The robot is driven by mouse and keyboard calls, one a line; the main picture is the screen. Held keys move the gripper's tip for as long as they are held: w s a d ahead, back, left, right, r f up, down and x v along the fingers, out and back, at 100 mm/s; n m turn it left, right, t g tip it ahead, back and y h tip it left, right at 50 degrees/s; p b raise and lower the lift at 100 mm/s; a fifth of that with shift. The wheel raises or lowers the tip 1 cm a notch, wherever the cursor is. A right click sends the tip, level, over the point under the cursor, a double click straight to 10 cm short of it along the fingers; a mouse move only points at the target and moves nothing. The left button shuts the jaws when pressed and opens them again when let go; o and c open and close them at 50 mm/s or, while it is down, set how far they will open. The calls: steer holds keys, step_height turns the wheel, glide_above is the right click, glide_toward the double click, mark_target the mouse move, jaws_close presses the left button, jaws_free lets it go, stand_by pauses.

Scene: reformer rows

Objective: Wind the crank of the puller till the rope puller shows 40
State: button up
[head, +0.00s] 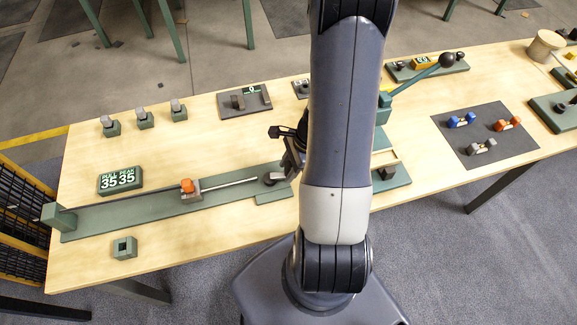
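The rope puller is a long green base (120,217) along the near left of the table, with an orange-topped carriage (188,187) on it and a pale rod running right. At the rod's right end is a dark round part (274,179), which looks like the crank; its handle is not clear. The display (120,181) behind the base reads PULL 35 and PEAK 35. My gripper (284,134) shows only in part as dark pieces left of my arm, above and near that crank end. My arm hides the rest, so contact and finger opening cannot be told.
Several small green blocks with grey tops (145,119) stand at the back left. A small square green socket (125,248) sits at the front left. A dark mat (484,135) with blue, orange and grey pieces lies right. A ball-ended lever (420,77) rises at the back right.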

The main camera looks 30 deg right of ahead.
jaws_close()
steer(key=shift+w+d+n+g, duration=0.25)
steer(key=shift+w+n+g, duration=0.4)
steer(key=shift+n, duration=0.75)
steer(key=shift+o, duration=0.7)
jaws_free()
steer(key=v, duration=1.1)
steer(key=shift+s+f, duration=0.1)
steer(key=shift+f, duration=0.1)
